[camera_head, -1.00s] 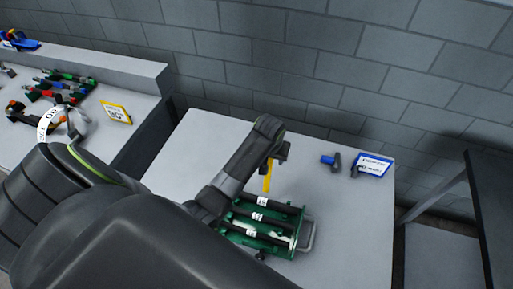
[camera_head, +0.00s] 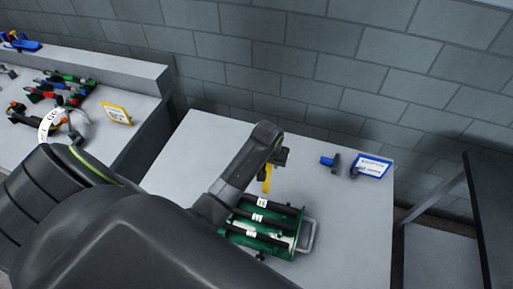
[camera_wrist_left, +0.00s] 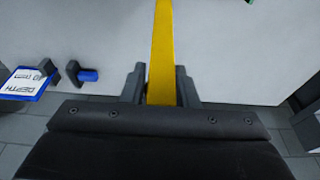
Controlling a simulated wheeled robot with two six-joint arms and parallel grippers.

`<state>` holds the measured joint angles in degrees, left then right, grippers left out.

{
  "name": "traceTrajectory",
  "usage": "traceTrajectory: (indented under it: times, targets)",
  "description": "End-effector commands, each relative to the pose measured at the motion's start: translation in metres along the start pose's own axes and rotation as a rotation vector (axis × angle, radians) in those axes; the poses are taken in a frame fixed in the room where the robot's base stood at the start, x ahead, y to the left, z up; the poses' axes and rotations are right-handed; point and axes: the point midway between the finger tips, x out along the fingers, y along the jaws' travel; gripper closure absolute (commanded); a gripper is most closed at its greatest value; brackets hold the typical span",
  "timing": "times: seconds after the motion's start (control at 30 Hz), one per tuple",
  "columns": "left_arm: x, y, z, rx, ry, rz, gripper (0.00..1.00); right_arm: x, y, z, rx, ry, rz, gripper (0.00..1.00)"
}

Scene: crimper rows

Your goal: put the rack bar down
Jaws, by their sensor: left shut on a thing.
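My left gripper (camera_head: 277,157) is above the table, beyond the green rack in the head view. It is shut on a yellow bar, which I take as the rack bar (camera_head: 267,180); the bar hangs down from the jaws. In the left wrist view the yellow bar (camera_wrist_left: 162,45) runs up the picture from between the two dark fingers (camera_wrist_left: 161,88). I cannot tell whether its lower end touches anything. The green rack (camera_head: 262,244) holds several dark bars with white labels; my arm hides part of it. My right gripper is out of view.
A grey table (camera_head: 352,235) is bare right of the rack. A blue-and-dark tool piece (camera_head: 331,162) and a blue-framed sign (camera_head: 373,166) are at its far right. A left bench holds several coloured tools (camera_head: 62,85) and a yellow sign (camera_head: 117,113). A block wall stands behind.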

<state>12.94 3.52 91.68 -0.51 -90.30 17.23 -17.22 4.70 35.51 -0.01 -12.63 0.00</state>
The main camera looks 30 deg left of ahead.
Motion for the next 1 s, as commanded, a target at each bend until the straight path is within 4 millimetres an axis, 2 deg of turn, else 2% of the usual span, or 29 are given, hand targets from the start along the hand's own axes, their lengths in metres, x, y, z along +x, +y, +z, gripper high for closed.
traceTrajectory:
  times: [0.17,1.0]
  targets:
    - [-0.003,0.0,0.016,-0.002,-0.011,0.0,0.84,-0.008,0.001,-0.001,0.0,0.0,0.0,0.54]
    - [-0.019,0.0,0.07,-0.001,-0.007,0.001,0.84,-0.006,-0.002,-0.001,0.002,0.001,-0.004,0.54]
